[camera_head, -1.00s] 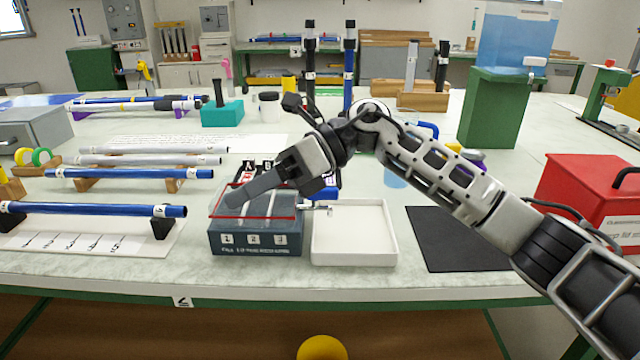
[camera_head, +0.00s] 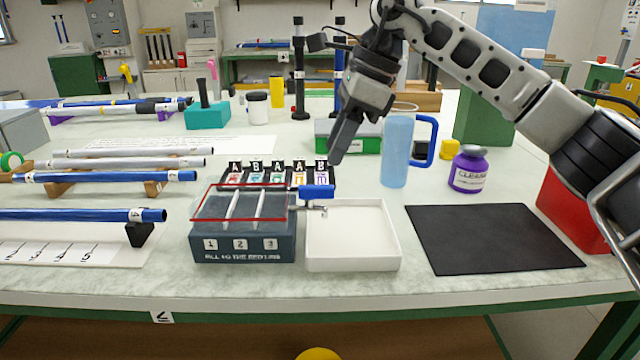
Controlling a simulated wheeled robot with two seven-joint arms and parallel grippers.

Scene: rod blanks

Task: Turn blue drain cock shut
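The blue drain cock (camera_head: 317,191) is on the right side of a dark tank (camera_head: 243,247) with three numbered compartments and a red line round its clear upper part. Its blue handle lies level, running left to right, above a small metal spout. The spout points over the white tray (camera_head: 352,260). My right gripper (camera_head: 340,150) hangs above and behind the cock, apart from it, fingers pointing down. The fingers overlap edge-on, so I cannot see a gap between them. My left gripper is not in view.
Behind the tank stand a rack of lettered cards (camera_head: 277,172) and a green box (camera_head: 350,143). To the right are a blue jug (camera_head: 397,150), a purple jar (camera_head: 468,170) and a black mat (camera_head: 490,238). Blue and white rods (camera_head: 120,177) lie on stands at left.

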